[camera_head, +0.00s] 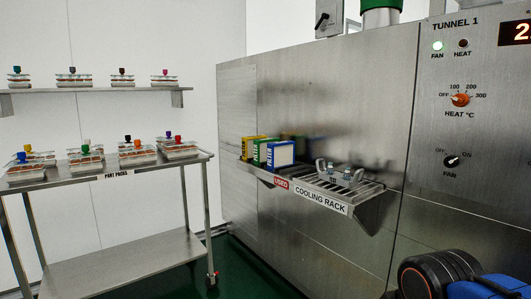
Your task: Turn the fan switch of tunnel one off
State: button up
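The tunnel 1 control panel (484,105) is at the right of the head view, under the "TUNNEL 1" label. Its fan switch (451,161) is a small black rotary knob marked OFF at upper left and ON at upper right. The knob's pointer looks turned toward ON, but it is small. The orange heat knob (460,100) sits above the fan switch and points near OFF. The heat lamp (463,43) looks dark. My gripper is not in view; only black and blue parts of my arm show at the lower right.
A cooling rack (347,197) juts from the steel machine left of the panel, holding glassy items. Yellow, green and blue boxes (281,154) stand at its left. A part-packs cart (110,173) and wall shelf (95,89) are farther left. Green floor (240,270) lies between.

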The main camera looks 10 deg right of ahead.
aim_at(450, 161)
jog(key=z, duration=1.3)
